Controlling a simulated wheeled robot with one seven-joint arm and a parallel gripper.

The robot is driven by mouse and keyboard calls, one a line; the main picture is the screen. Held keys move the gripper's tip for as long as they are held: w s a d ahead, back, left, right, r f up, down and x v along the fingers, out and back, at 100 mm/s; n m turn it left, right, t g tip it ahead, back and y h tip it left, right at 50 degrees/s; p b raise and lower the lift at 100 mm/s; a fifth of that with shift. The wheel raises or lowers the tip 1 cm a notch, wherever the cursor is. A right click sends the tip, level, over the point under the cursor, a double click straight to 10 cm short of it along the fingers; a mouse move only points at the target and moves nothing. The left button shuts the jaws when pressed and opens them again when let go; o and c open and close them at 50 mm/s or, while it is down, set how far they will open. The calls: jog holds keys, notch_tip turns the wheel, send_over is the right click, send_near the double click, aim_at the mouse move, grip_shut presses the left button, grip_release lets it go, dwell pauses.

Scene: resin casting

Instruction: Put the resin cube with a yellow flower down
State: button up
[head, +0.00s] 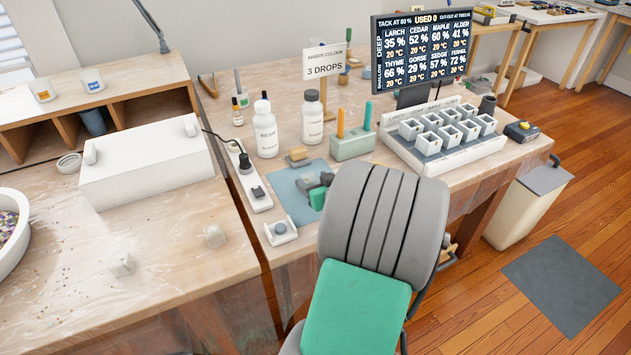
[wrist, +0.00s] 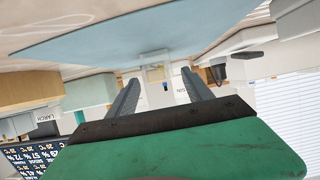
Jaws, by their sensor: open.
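My gripper (wrist: 158,82) is open over the blue mat (wrist: 100,38), its two grey fingers apart. The mat also shows in the head view (head: 287,186), where my arm hides part of it and the fingers (head: 310,183) are small. A small pale block (wrist: 153,58) with a yellowish patch below it shows between the fingers in the wrist view, close to the mat. It may be the resin cube with the yellow flower, but I cannot tell for sure, nor whether it touches the mat. Two small pale cubes stand on the left bench, one clear (head: 122,265) and one beige (head: 214,236); no flower is readable.
Two white bottles (head: 265,135), a green tool holder (head: 352,143) and a tray of several white moulds (head: 425,152) stand behind the mat. A white stand (head: 281,232) is at the mat's front left. A white box (head: 148,165) is on the left bench.

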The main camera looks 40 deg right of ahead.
jog(key=shift+r, duration=0.3)
jog(key=p+v, duration=0.1)
jog(key=v, duration=1)
jog(key=shift+d+f, duration=0.1)
jog(key=shift+s+a, duration=0.2)
jog(key=shift+s, duration=0.25)
jog(key=w+a+r+n+g+y+p, duration=0.2)
jog(key=w+a+p, duration=0.1)
jog(key=a, duration=0.5)
jog(key=w+a+r+n+g+y+p, duration=0.1)
jog(key=w+a+g+y+p, duration=0.15)
jog(key=a, duration=0.45)
jog(key=s+a+r+g+p, duration=0.2)
jog(key=a+r+p, duration=0.1)
jog(key=a, duration=0.4)
jog(key=s+a+r+g+p, duration=0.3)
jog(key=a+r+p, duration=0.1)
jog(key=a+r, duration=0.2)
jog(key=shift+s+a+r, duration=0.2)
jog(key=shift+a+r, duration=0.1)
jog(key=shift+a, duration=0.05)
